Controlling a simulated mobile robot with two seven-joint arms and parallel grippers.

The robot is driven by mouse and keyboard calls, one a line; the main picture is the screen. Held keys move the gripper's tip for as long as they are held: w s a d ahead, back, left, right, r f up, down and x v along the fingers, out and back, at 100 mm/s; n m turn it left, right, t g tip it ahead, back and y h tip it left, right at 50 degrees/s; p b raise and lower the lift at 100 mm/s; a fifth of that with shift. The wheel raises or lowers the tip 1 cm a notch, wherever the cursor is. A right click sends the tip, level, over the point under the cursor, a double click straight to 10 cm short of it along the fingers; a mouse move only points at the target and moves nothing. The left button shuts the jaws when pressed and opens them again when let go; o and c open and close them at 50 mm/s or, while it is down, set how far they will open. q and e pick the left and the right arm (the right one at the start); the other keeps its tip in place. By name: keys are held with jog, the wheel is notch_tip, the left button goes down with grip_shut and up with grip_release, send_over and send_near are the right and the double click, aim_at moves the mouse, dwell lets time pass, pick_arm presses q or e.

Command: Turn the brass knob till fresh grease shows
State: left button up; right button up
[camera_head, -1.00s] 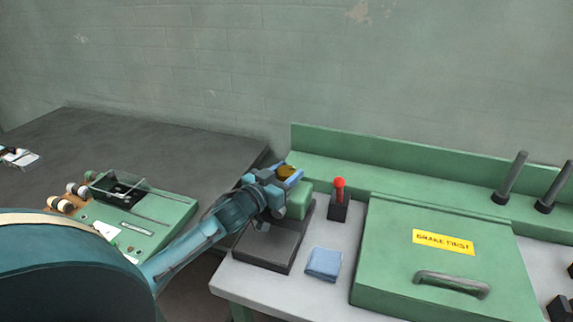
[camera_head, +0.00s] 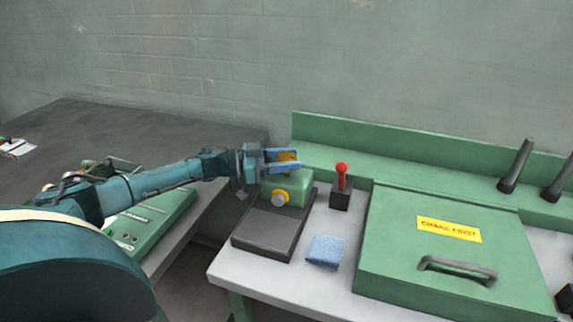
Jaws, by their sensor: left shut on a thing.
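The brass knob (camera_head: 287,157) sits on top of a green block (camera_head: 289,184) at the back of a dark base plate (camera_head: 266,232). My left gripper (camera_head: 284,161) comes in from the left and is shut on the brass knob, its blue fingers on either side of it. A yellow ring with a grey centre (camera_head: 280,198) shows on the front of the green block. I cannot make out any grease. My right gripper is not in view.
A red-topped lever (camera_head: 341,184) stands right of the block, and a folded blue cloth (camera_head: 325,251) lies in front. A large green cover (camera_head: 443,245) with a handle and yellow label fills the right. A green panel (camera_head: 165,228) lies on the dark table at left.

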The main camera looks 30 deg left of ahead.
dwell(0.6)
pick_arm(q)
jog(key=o, duration=1)
jog(key=shift+m+g+h, duration=0.3)
jog(key=shift+g, duration=0.1)
jog(key=shift+c, duration=0.2)
jog(key=b+v, duration=0.2)
jog(key=v, duration=1)
jog(key=shift+d, duration=0.1)
